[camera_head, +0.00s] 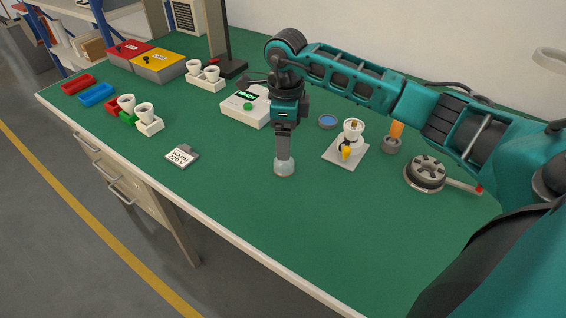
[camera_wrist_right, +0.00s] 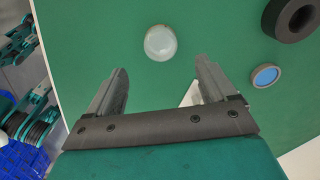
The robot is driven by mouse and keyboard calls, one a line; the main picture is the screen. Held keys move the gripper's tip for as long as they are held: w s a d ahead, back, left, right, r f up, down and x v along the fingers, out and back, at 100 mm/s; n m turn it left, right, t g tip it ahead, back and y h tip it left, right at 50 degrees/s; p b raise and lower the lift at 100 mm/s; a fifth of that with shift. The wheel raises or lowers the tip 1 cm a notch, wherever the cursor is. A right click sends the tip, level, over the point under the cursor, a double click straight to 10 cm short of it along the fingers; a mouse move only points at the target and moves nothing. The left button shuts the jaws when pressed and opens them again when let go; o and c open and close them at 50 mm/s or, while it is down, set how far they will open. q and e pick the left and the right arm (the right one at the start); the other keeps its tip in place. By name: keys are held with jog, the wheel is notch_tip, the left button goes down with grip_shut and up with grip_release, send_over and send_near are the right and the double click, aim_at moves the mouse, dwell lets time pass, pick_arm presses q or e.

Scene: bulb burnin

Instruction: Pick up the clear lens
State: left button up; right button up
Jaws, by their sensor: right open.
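The clear lens (camera_head: 284,170) is a pale, translucent round dome on the green mat. In the right wrist view the lens (camera_wrist_right: 160,42) lies just past the fingertips, roughly in line with the gap between them. My right gripper (camera_head: 284,157) points down over it in the head view. Its two fingers (camera_wrist_right: 162,74) stand apart with nothing held between them. The fingers partly cover the lens in the head view, and whether they touch it cannot be told. My left gripper is not in view.
A "WARM 220 V" sign (camera_head: 181,157) lies left. The mat in front is clear.

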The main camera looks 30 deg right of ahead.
jog(key=shift+f, duration=1.45)
notch_tip(320, 180, down, 4)
jog(key=shift+w+f, duration=0.15)
jog(key=shift+f, duration=0.1)
jog(key=shift+c, duration=0.3)
jog(key=c, duration=1)
jog(key=shift+c, duration=0.2)
jog(key=shift+r, duration=0.1)
notch_tip(320, 180, up, 24)
jog(key=p, duration=0.4)
jog(key=shift+r, duration=0.2)
